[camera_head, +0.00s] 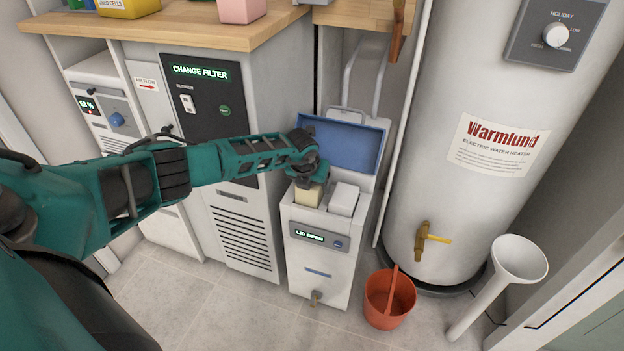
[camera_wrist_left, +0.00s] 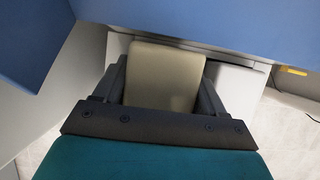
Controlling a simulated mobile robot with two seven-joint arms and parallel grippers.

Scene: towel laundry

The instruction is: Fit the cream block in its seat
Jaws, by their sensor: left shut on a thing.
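The cream block (camera_head: 307,196) is at the top of a white floor unit whose display (camera_head: 309,235) reads "LID OPEN". My left gripper (camera_head: 308,181) is shut on the block from above. In the left wrist view the cream block (camera_wrist_left: 163,76) sits between the two fingers of my left gripper (camera_wrist_left: 162,92). A white block (camera_head: 343,198) stands beside it on the right, and it also shows in the left wrist view (camera_wrist_left: 238,86). The seat under the cream block is hidden, so I cannot tell how deep the block sits. My right gripper is not in view.
The unit's blue-lined lid (camera_head: 341,145) stands open behind the blocks. A black-panelled cabinet (camera_head: 205,98) is to the left, a water heater (camera_head: 470,130) to the right. A red bucket (camera_head: 389,300) and a white funnel-topped tube (camera_head: 519,260) stand on the floor.

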